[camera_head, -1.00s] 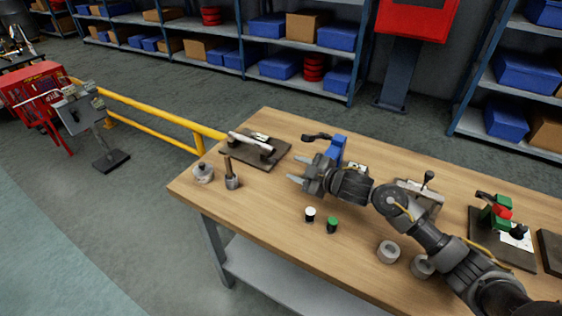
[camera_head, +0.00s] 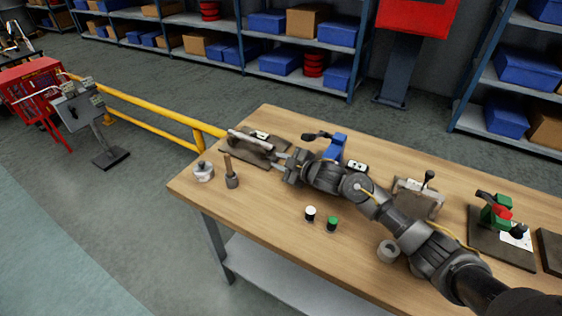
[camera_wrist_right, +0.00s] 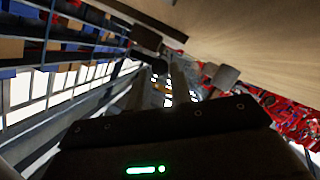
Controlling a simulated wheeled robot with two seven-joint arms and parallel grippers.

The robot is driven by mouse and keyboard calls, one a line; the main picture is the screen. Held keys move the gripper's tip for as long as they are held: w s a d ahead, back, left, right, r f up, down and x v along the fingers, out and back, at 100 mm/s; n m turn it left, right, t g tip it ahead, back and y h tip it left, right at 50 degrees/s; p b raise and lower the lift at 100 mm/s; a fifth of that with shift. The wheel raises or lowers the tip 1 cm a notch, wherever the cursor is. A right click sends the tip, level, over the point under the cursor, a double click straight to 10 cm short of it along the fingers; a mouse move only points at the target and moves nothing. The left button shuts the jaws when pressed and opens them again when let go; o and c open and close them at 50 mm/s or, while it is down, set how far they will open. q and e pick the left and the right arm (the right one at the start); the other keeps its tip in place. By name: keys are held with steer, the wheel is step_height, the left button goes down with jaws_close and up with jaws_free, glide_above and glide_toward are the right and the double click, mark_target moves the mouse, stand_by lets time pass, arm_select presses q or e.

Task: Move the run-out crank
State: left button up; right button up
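What I take for the run-out crank is a pale bar (camera_head: 250,139) lying across raised supports on a dark plate (camera_head: 238,154), at the far left part of the bench in the head view. My right gripper (camera_head: 281,159) is just right of the plate, pointing left towards it. Its fingers are apart in the right wrist view (camera_wrist_right: 184,58), with no held object visible between them. Whether a fingertip touches the bar or plate cannot be told. My left gripper is not in view.
Near the plate stand a cup with an upright brown handle (camera_head: 231,175) and a small lidded pot (camera_head: 203,172). A blue fixture (camera_head: 335,146) with a black handle is behind my right arm. White-topped (camera_head: 310,213) and green-topped (camera_head: 332,223) containers stand in front.

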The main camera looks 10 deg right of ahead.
jaws_close()
steer(key=r+p, duration=0.1)
steer(key=m+p, duration=0.1)
steer(key=p, duration=0.1)
steer(key=shift+w+d+r+g, duration=0.15)
steer(key=shift+w+r+g, duration=0.05)
steer(key=shift+r+g, duration=0.2)
steer(key=shift+f+m+y+p, duration=0.15)
steer(key=shift+m+y+p, duration=0.15)
steer(key=shift+m+p, duration=0.15)
steer(key=o, duration=0.5)
jaws_free()
steer(key=shift+f, duration=0.15)
steer(key=b+v, duration=0.1)
steer(key=v, duration=1)
steer(key=shift+b, duration=0.3)
